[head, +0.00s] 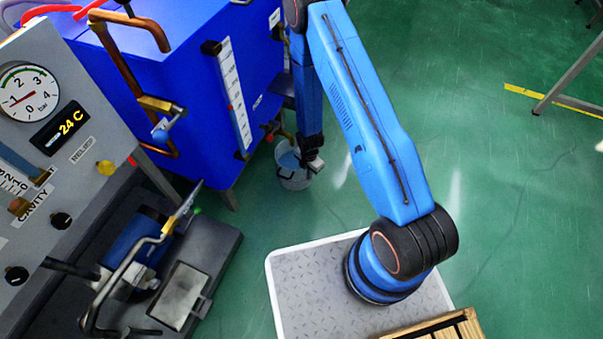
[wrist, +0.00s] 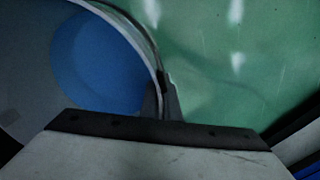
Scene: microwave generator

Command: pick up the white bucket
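The white bucket (head: 291,182) is upright, low beside the blue cabinet in the head view. I cannot tell whether its base touches the floor. My gripper (head: 305,160) reaches down to its right rim. In the wrist view the bucket (wrist: 30,70) fills the upper left, with a round blue area inside it. My gripper (wrist: 161,98) has one finger inside the rim and one outside. The fingers are close together with the thin bucket wall between them. The fingertips are partly hidden.
The blue cabinet (head: 180,75) stands left of and behind the bucket, with pipes and a valve above it. A grey instrument panel (head: 85,130) and a dark bench unit (head: 205,260) are at the left. Green floor (head: 500,190) is open to the right.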

